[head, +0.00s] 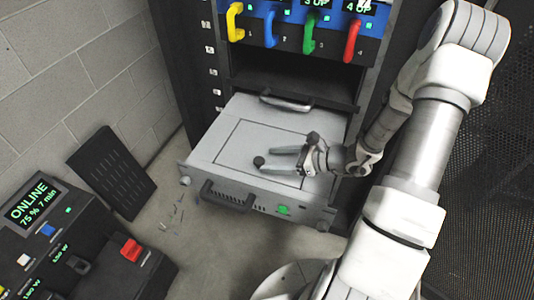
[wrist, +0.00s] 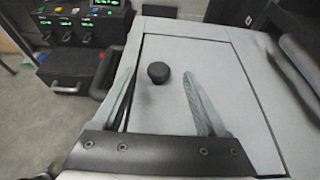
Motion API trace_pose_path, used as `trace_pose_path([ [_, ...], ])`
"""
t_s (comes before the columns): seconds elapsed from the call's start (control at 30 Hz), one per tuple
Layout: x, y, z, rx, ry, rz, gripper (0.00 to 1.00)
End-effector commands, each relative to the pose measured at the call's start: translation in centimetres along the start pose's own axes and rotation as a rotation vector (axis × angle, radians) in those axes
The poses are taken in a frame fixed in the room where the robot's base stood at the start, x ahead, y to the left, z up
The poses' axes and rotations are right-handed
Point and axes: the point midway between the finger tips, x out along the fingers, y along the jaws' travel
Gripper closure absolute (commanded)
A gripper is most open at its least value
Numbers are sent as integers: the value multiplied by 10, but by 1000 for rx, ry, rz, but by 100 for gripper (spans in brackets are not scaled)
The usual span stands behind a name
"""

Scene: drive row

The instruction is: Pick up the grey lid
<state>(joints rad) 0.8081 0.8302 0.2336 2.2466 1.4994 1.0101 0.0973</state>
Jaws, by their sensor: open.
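The grey lid (head: 247,138) is a flat panel set into the top of the pulled-out grey drawer unit (head: 205,150), with a thin seam around it. It also fills the middle of the wrist view (wrist: 215,62). A round black knob (head: 259,161) stands on the lid, and it also shows in the wrist view (wrist: 158,72). My gripper (head: 269,160) is open and empty over the lid, its fingers pointing at the knob. In the wrist view, the knob appears between the two fingertips (wrist: 161,66), apart from both. I cannot tell the exact height gap.
The rack (head: 190,60) stands behind, with yellow, blue, green and red handles (head: 353,42) above an empty dark slot. A black perforated panel (head: 110,170) leans on the wall at left. A dark console (head: 75,250) stands front left. Small bits (head: 175,215) lie on the floor.

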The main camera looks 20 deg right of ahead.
Motion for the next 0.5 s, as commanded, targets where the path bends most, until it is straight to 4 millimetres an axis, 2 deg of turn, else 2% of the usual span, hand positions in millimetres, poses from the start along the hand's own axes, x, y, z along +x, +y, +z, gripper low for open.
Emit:
trace_pose_path([
  [0.3, 43, 2, -8, -1, -1, 2, 25],
  [0.5, 52, 2, -6, -1, 0, 0, 25],
])
